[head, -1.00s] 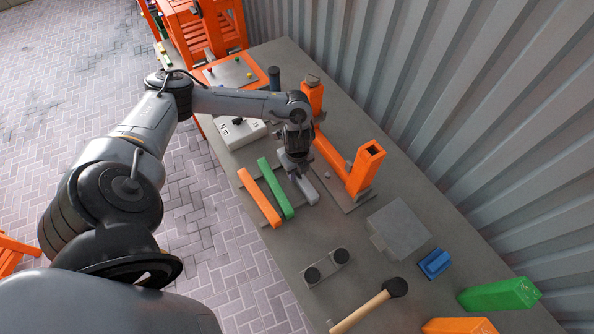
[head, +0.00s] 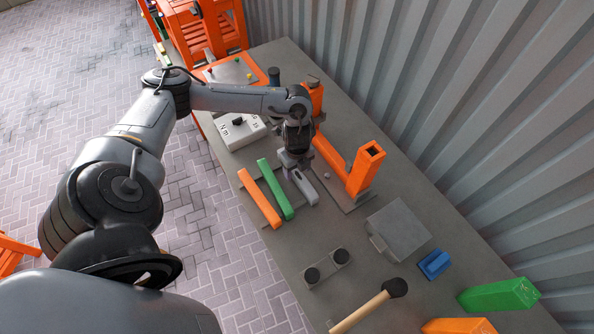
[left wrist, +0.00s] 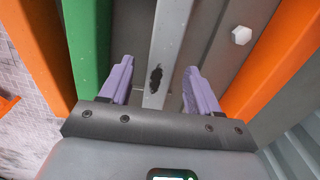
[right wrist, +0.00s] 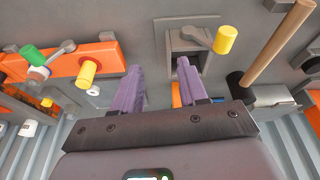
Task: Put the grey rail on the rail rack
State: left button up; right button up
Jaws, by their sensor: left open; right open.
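The grey rail (head: 308,192) lies beside the green rail (head: 276,189) and the orange rail (head: 260,198), roughly parallel to them. It also shows in the left wrist view (left wrist: 172,40), with a dark worn patch. My left gripper (head: 294,172) is open over the rail, one finger on each side with gaps; it partly hides the rail in the head view. The rails lie at a dark, low support (head: 249,187), mostly covered; I cannot tell for sure that this is the rail rack. My right gripper (right wrist: 160,75) is open and empty, seen only in its wrist view.
An orange frame with an upright post (head: 366,172) stands right of the rail. A white box (head: 240,131) is behind. A grey block (head: 397,230), blue block (head: 434,264) and mallet (head: 370,303) lie nearer. The corrugated wall (head: 480,120) borders the table.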

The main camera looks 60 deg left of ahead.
aim_at(298, 172)
pick_arm(q)
notch_tip(298, 172, up, 10)
jog(key=p, duration=0.3)
jog(key=w+d+f+m+t+h, duration=0.1)
jog(key=w+d+f+t+h, duration=0.1)
jog(key=d, duration=0.8)
jog(key=w+d+f+m+t+h, duration=0.1)
jog(key=w+d+f+t, duration=0.1)
jog(key=d, duration=0.8)
jog(key=d+r+n+t+h, duration=0.1)
jog(key=d+r+n+t, duration=0.3)
jog(key=d, duration=0.8)
jog(key=s+a+f+n+g+y, duration=0.1)
jog(key=s+a+n+g+y, duration=0.2)
jog(key=s+a+n, duration=0.8)
jog(key=s+n+g, duration=0.1)
jog(key=s+n, duration=0.1)
jog(key=s, duration=0.1)
jog(key=shift+a+y, duration=0.2)
jog(key=shift+y, duration=0.2)
